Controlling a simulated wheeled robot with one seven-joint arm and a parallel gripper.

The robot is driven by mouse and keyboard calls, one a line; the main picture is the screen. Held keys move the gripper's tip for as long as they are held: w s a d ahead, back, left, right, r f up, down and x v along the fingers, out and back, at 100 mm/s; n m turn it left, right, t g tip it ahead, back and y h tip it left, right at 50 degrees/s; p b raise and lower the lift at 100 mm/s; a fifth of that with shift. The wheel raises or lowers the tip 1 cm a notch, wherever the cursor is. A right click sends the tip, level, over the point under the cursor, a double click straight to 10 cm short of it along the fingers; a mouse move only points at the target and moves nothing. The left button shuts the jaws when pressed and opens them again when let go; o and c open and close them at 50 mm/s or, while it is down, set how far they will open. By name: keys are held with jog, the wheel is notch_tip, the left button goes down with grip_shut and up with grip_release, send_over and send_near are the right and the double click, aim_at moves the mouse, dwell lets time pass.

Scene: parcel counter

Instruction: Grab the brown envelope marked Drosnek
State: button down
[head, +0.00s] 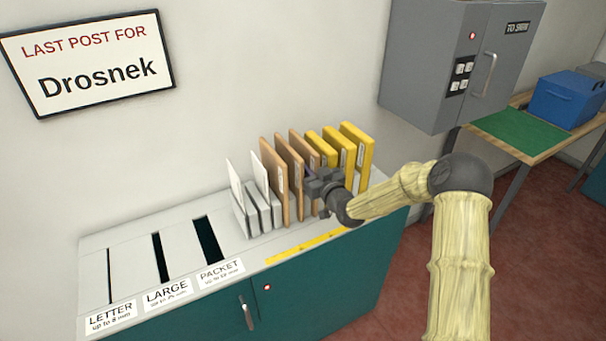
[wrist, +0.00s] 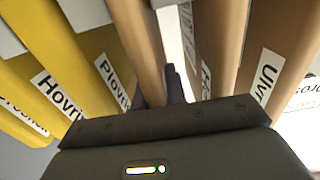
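Three brown envelopes stand upright in a rack; the left (head: 269,165), middle (head: 287,152) and right (head: 301,145) ones show in the head view. My gripper (head: 312,180) is at the front edge of the right one. In the wrist view this brown envelope (wrist: 140,40) lies between my dark fingers (wrist: 156,95). They sit close against both its sides and look shut on it. Its label is hidden. The other brown envelopes carry a mostly hidden label (wrist: 206,80) and one starting "Ulvri" (wrist: 266,75). A sign (head: 95,80) reads "Drosnek".
Three yellow envelopes (head: 357,142) stand right of the brown ones; their labels include "Hovri…", "Plovri…" and a cut-off one (wrist: 22,115) ending like "rosnek". White envelopes (head: 236,182) stand left. Posting slots (head: 207,240) are left on the counter. A grey cabinet (head: 425,60) hangs right.

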jog(key=shift+r, duration=0.2)
notch_tip(320, 180, up, 18)
jog(key=shift+f, duration=0.15)
dwell(0.4)
dwell(0.4)
